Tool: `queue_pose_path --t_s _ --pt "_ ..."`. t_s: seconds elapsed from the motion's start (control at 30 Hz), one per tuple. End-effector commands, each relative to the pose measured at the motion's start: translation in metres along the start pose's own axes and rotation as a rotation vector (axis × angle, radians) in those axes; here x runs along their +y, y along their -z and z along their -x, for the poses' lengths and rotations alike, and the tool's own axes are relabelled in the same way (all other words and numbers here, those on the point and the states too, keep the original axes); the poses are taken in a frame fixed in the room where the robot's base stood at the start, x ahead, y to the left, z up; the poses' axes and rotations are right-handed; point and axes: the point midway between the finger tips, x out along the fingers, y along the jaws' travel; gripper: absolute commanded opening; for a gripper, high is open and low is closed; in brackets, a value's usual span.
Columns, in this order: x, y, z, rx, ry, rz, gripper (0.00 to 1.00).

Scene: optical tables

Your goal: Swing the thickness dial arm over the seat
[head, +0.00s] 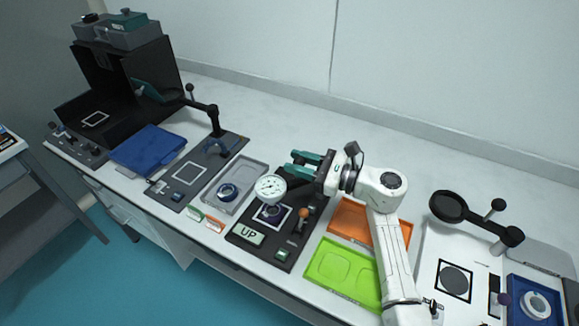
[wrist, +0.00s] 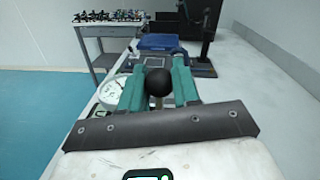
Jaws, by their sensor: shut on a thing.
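The thickness dial (head: 270,187) is a round white gauge with a dark needle, raised above a black base plate (head: 240,225) in the head view. Just below it in the picture is the seat (head: 272,214), a dark round piece inside a white square outline. I cannot tell whether the dial is exactly above it. My gripper (head: 304,165) is just up and right of the dial. In the wrist view my gripper (wrist: 159,88) is shut on a black ball knob (wrist: 158,82). The dial (wrist: 105,92) shows left of the fingers, partly hidden by one.
An "UP" plate (head: 248,233) and an orange-topped knob (head: 303,214) are on the base plate. A grey tray with a ring (head: 228,191) lies left. Orange (head: 350,222) and green (head: 343,270) trays lie right, under my arm. The back strip of the table is clear.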

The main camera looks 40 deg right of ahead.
Motion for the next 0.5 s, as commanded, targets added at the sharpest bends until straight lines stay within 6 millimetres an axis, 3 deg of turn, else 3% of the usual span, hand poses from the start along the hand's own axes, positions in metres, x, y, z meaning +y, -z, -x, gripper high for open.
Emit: queue_pose_path --t_s 0.5 --pt "-0.0049 0.001 0.0055 -0.003 -0.013 -0.001 0.0"
